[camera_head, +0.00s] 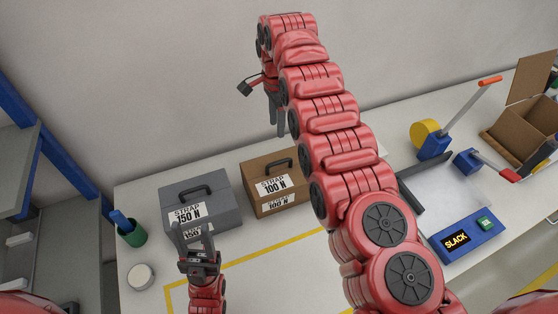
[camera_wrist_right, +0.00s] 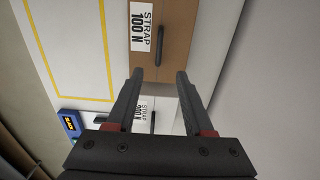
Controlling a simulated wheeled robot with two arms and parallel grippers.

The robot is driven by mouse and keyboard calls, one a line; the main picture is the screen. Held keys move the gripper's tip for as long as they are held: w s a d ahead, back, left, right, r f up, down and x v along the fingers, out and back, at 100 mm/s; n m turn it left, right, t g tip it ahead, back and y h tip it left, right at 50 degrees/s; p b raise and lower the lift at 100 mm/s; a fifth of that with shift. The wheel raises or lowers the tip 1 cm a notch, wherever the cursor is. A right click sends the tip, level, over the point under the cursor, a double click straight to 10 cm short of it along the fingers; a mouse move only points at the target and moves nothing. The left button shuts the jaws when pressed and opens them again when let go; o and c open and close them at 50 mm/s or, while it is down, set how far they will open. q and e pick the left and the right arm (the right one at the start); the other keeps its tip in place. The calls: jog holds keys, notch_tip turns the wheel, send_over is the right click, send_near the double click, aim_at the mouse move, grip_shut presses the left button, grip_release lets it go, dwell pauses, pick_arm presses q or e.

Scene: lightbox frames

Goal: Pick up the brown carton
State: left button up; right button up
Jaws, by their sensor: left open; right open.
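The brown carton (camera_head: 254,170) stands on the bench against the wall, with a dark handle on top and labels reading STRAP 100 N. My right arm covers its right end in the head view. In the right wrist view the brown carton (camera_wrist_right: 180,30) lies beyond the fingertips, its handle roughly in line with the gap. My right gripper (camera_head: 276,122) is open and empty, above and behind the carton, fingers pointing down; its fingers also show in the right wrist view (camera_wrist_right: 159,76). My left gripper (camera_head: 192,236) is open, in front of the grey case.
A grey case (camera_head: 222,205) labelled 150 N stands left of the carton. A pale carton (camera_wrist_right: 166,105) shows between my right fingers, mostly hidden by my arm in the head view. A green cup (camera_head: 132,237), blue SLACK box (camera_head: 470,240) and open cardboard box (camera_head: 520,125) flank a yellow-outlined area.

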jog(key=b, duration=0.3)
send_over(279, 162)
notch_tip(279, 162, down, 5)
notch_tip(279, 162, down, 8)
jog(key=shift+w+a+r+p, duration=0.15)
jog(key=shift+r+p, duration=0.1)
jog(key=shift+p, duration=0.6)
notch_tip(279, 162, down, 5)
jog(key=shift+r+b, duration=0.2)
jog(key=shift+b, duration=0.45)
jog(key=shift+r, duration=0.1)
grip_shut()
